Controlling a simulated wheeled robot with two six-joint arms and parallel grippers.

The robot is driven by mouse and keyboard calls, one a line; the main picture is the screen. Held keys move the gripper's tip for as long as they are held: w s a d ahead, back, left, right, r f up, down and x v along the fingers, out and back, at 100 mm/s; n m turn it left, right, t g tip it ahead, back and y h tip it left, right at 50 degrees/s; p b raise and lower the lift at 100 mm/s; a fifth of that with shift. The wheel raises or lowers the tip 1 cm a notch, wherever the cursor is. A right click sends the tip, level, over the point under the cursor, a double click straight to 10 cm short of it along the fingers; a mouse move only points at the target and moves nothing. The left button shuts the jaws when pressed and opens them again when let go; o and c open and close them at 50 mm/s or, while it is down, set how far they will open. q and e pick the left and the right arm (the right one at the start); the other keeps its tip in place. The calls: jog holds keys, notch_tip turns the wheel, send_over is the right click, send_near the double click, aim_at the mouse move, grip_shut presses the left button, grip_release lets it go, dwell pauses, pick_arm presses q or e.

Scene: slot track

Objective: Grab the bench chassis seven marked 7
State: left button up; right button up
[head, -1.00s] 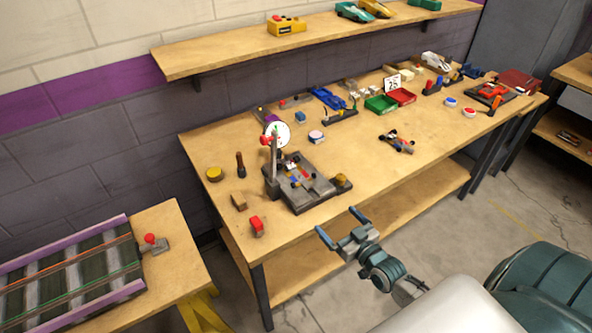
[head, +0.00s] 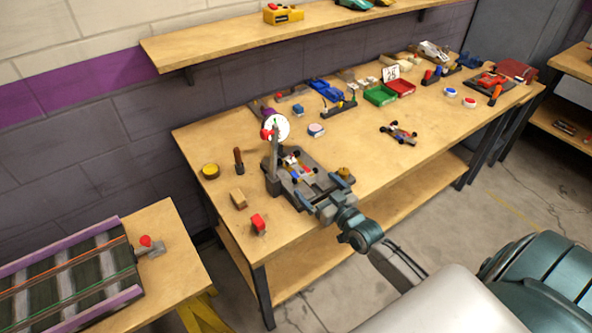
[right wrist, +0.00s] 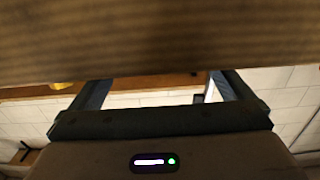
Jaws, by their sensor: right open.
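A small car chassis (head: 297,168) with red, blue and yellow parts sits on the grey fixture (head: 272,186) with a round white dial at the front left of the bench. A second small chassis (head: 398,133) lies alone on the bench further right. I cannot read a 7 on either. My right gripper (head: 320,187) is open at the front edge of the fixture, just in front of the first chassis, with nothing visible between its fingers. In the right wrist view its fingers (right wrist: 157,92) are spread beneath a blurred wooden surface. My left gripper is not in view.
Green (head: 380,94) and red (head: 402,88) trays stand further back. Bare bench lies around the second chassis.

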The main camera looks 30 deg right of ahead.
aim_at(306, 175)
jog(key=w+b, duration=0.1)
jog(key=w, duration=0.2)
jog(key=shift+w+a+f, duration=0.1)
jog(key=shift+w+a, duration=0.05)
jog(key=shift+w, duration=0.15)
jog(key=c, duration=1.1)
jog(key=shift+o, duration=0.2)
